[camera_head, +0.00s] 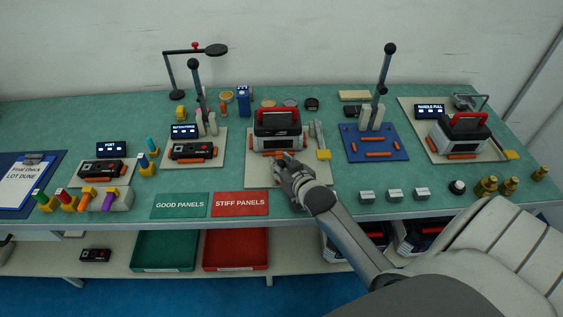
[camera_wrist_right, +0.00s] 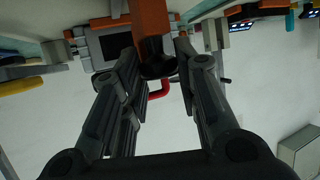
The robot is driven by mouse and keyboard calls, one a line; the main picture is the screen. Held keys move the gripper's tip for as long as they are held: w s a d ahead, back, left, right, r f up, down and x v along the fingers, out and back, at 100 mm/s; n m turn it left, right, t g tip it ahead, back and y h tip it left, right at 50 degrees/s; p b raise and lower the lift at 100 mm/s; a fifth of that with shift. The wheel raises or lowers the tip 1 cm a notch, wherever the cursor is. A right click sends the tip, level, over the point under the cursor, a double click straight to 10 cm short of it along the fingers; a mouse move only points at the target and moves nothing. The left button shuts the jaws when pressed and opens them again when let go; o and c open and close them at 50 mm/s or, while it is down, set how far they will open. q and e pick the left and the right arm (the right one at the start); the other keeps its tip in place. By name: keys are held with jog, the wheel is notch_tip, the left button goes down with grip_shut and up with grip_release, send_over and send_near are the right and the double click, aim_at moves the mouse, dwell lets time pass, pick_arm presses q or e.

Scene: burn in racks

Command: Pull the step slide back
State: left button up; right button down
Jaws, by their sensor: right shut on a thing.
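My right gripper (camera_head: 285,165) reaches from the lower right to the front of the middle fixture, a grey and black unit (camera_head: 279,129) with a red handle (camera_head: 278,115) on a beige plate (camera_head: 255,169). An orange part (camera_head: 273,153) shows at the unit's front, just behind my fingers; I take it for the step slide. In the right wrist view an orange bar with a dark end (camera_wrist_right: 149,18) lies between my two fingers (camera_wrist_right: 158,62), which are shut on it. The gripper partly hides it in the head view. My left gripper is not in view.
A blue plate (camera_head: 363,150) with a tall black-knobbed lever (camera_head: 384,75) lies further right. Green (camera_head: 179,206) and red (camera_head: 240,204) panel mats lie at the front left. White blocks (camera_head: 395,195) sit right of my forearm.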

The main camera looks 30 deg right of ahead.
jog(key=c, duration=1.4)
grip_release()
jog(key=shift+s+a+f, duration=0.1)
jog(key=shift+s+f, duration=0.05)
jog(key=shift+f, duration=0.05)
jog(key=shift+o, duration=1.3)
jog(key=shift+s+r, duration=0.1)
jog(key=shift+r, duration=0.1)
jog(key=v, duration=1.2)
